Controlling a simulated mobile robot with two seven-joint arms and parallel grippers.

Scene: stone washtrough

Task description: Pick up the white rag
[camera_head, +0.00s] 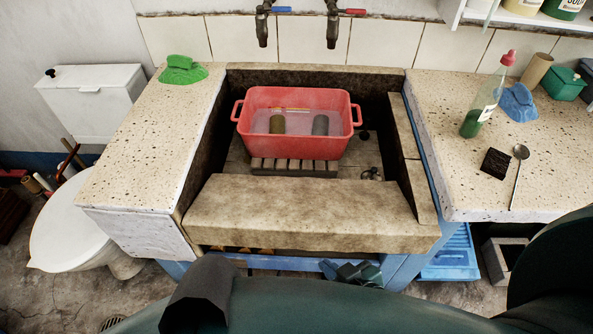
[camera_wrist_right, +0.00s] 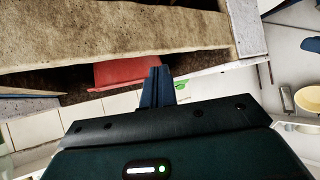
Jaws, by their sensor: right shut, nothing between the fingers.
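I cannot make out a white rag in either view. My right gripper (camera_head: 352,271) is shut and empty, low in front of the stone trough's front slab (camera_head: 310,212) in the head view. In the right wrist view, its closed blue-grey fingers (camera_wrist_right: 157,86) stand apart from the slab (camera_wrist_right: 110,35) and the red basin (camera_wrist_right: 125,73), which appear upside down. My left gripper is not seen.
The red basin (camera_head: 293,142) holds liquid and two cylinders. The right counter (camera_head: 448,130) holds a bottle (camera_head: 480,105), blue cloth (camera_head: 518,102), dark pad (camera_head: 495,163) and spoon (camera_head: 517,175).

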